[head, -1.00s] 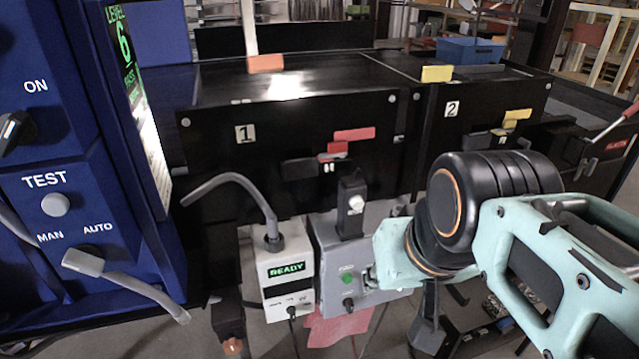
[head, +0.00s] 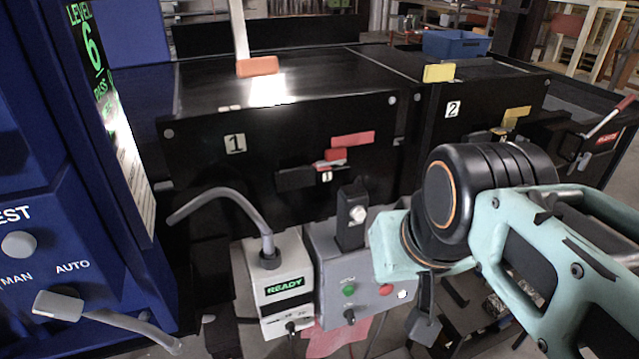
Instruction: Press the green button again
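The green button (head: 349,290) is on the front of a grey control box (head: 330,262), low in the middle of the head view. It is in plain sight, with nothing over it. A red button (head: 386,290) and a white round one (head: 403,294) are to its right on the same box. My mint wrist is in front of the box's upper right part, up and to the right of the green button, and apart from it in the picture.
A white box (head: 285,288) reading READY is left of the grey box, with a grey hose from its top. The blue cabinet (head: 60,150) fills the left, its display showing level 6.

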